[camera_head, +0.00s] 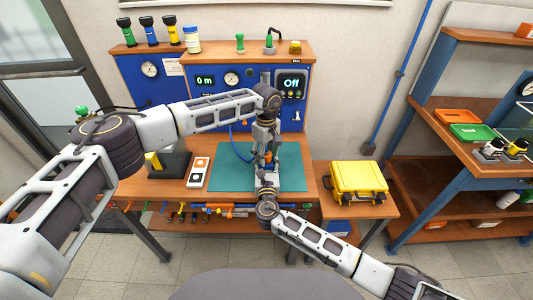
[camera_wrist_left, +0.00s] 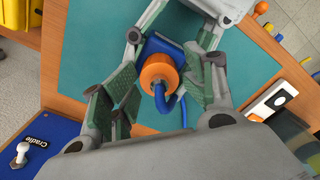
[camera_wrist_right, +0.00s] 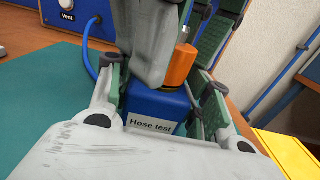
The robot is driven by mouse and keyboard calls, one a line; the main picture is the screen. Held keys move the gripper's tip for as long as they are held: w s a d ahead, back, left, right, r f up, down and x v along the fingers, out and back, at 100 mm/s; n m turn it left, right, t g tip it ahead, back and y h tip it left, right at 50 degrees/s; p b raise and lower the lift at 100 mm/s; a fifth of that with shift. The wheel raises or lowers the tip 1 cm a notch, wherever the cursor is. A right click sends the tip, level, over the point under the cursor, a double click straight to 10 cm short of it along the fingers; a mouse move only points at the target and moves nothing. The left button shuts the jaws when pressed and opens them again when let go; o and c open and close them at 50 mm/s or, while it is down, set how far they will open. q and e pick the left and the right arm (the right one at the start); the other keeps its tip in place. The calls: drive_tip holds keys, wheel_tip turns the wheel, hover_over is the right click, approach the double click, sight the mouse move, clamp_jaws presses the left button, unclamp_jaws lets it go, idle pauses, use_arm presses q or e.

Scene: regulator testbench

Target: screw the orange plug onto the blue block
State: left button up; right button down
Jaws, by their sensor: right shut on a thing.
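My right gripper (camera_wrist_right: 165,95) is shut on the block from the front.
The teal mat (camera_head: 232,178) is mostly clear around the block. A yellow case (camera_head: 357,180) stands to the right on a lower surface. A white panel with orange and black marks (camera_head: 198,172) lies left of the mat. The blue test console (camera_head: 232,98) stands behind.

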use_arm(q)
drive_tip(key=shift+r, duration=0.1)
drive_tip(key=shift+r, duration=2.25)
drive_tip(key=shift+c, duration=0.4)
drive_tip(key=shift+n, duration=0.4)
